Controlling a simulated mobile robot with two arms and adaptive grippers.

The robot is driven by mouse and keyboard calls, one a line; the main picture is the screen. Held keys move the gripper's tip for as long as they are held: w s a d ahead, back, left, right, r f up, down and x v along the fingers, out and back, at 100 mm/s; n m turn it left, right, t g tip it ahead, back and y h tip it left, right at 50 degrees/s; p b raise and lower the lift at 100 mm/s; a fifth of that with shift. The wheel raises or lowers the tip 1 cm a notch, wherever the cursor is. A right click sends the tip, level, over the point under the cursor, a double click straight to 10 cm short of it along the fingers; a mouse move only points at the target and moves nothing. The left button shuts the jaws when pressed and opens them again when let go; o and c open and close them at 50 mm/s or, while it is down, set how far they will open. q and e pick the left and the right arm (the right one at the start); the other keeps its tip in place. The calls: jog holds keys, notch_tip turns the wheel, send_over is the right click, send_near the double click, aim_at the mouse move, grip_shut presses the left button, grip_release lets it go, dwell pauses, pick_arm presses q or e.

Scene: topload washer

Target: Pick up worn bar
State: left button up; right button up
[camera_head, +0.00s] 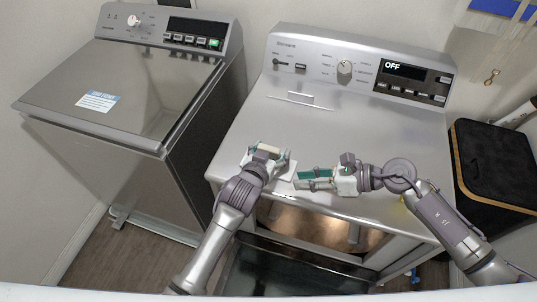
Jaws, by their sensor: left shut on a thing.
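The worn bar (268,149) looks like a small, pale tan block. It sits between the fingers of my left gripper (267,155), which is shut on it above the front left of the right-hand machine's top. My fingers hide part of the bar. My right gripper (312,179) is to the right and slightly lower, with its teal-padded fingers pointing left. Its fingers look apart, with nothing visible between them. A flat white piece (286,171) lies between the two grippers, partly hidden; I cannot tell what it is.
The grey right-hand machine (375,135) has a control panel with a display reading OFF. A topload washer (130,80) with a closed lid stands to the left. A black bin with a wooden rim (495,160) stands at the right. The machine top behind my grippers is mostly clear.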

jog(key=n+t, duration=0.2)
send_near(272, 150)
jog(key=x, duration=0.5)
jog(key=shift+w+a+r, duration=0.1)
jog(key=shift+x, duration=2.95)
grip_shut()
